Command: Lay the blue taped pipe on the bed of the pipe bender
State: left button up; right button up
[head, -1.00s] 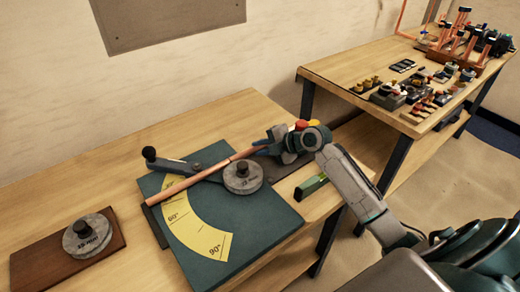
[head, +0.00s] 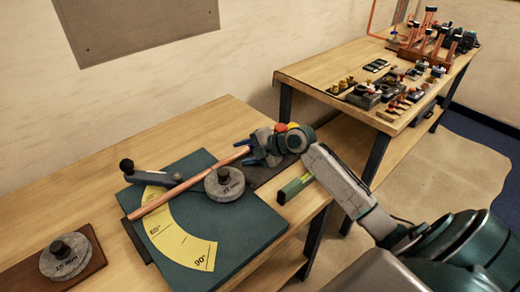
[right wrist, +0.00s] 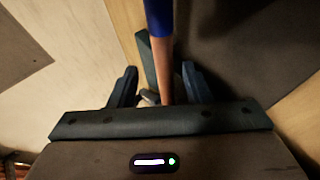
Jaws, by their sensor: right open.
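The copper pipe (head: 185,187) lies slanting across the teal bed of the pipe bender (head: 245,238), over the yellow angle scale and beside the round grey former (head: 225,184). Its right end reaches my right gripper (head: 248,152), which is open with its fingers spread on either side of the pipe. In the right wrist view the pipe (right wrist: 166,70) runs between the open fingers (right wrist: 160,88), clear of both. Its blue tape (right wrist: 158,15) shows at the top there; in the head view the tape cannot be told from the blue fingers. My left gripper is out of view.
The bender's lever with a dark knob (head: 127,166) lies behind the pipe. A spare grey former (head: 66,256) sits on a brown board (head: 92,262) at left. A green level (head: 294,188) lies near the bench edge. A second bench (head: 310,78) holds fittings.

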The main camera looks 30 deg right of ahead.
jog(key=b+v, duration=0.2)
jog(key=v, duration=0.7)
jog(key=shift+s+r, duration=0.15)
jog(key=shift+s, duration=0.05)
jog(key=shift+r, duration=0.1)
dwell(0.4)
